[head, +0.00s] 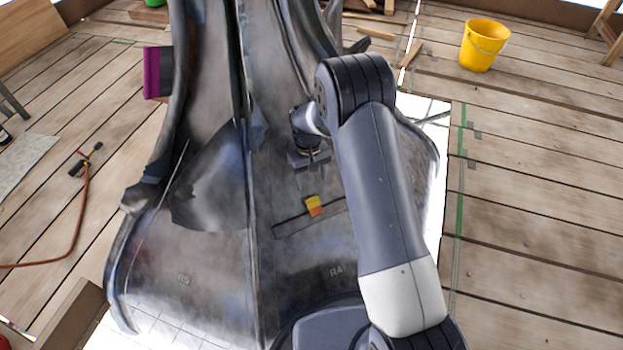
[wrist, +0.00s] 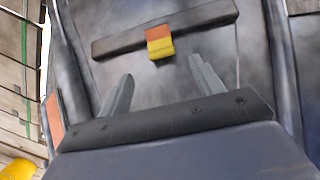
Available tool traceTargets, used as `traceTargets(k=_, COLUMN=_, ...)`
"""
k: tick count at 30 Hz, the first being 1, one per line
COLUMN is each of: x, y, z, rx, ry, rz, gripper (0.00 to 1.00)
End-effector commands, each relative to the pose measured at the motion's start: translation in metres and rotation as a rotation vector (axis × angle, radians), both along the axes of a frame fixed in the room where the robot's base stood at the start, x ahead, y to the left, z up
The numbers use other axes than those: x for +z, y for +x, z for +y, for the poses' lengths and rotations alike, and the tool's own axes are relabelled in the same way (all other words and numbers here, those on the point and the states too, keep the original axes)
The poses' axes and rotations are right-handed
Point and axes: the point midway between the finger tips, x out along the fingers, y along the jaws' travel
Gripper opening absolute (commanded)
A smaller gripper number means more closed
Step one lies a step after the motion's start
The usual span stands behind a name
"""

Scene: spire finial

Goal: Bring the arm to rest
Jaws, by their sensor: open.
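My gripper (head: 312,178) is open and empty, held in front of the dark metal spire finial (head: 210,270). In the wrist view the two fingers of my gripper (wrist: 160,90) stand well apart with nothing between them. A yellow and orange block (head: 313,206) sits on a dark strip (head: 290,226) on the finial's face, just below the gripper in the head view. In the wrist view the block (wrist: 159,42) lies beyond the fingertips, apart from them. My arm hides part of the finial's right side.
A yellow bucket (head: 484,45) stands on the plank floor (head: 540,180) at the upper right. A red hose (head: 78,220) with a black nozzle lies at the left. A purple-edged piece (head: 157,73) juts out beside the finial. The floor at right is mostly clear.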

Motion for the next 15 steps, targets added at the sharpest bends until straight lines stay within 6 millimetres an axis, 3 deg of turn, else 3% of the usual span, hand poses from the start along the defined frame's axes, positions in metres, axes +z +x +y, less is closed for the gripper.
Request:
traceTargets(k=8, x=-0.011, y=-0.001, z=-0.001, rx=0.0, ry=0.0, rz=0.001, gripper=0.63)
traceTargets(k=15, x=-0.053, y=-0.007, z=-0.003, rx=0.0, ry=-0.002, rz=0.004, gripper=0.63)
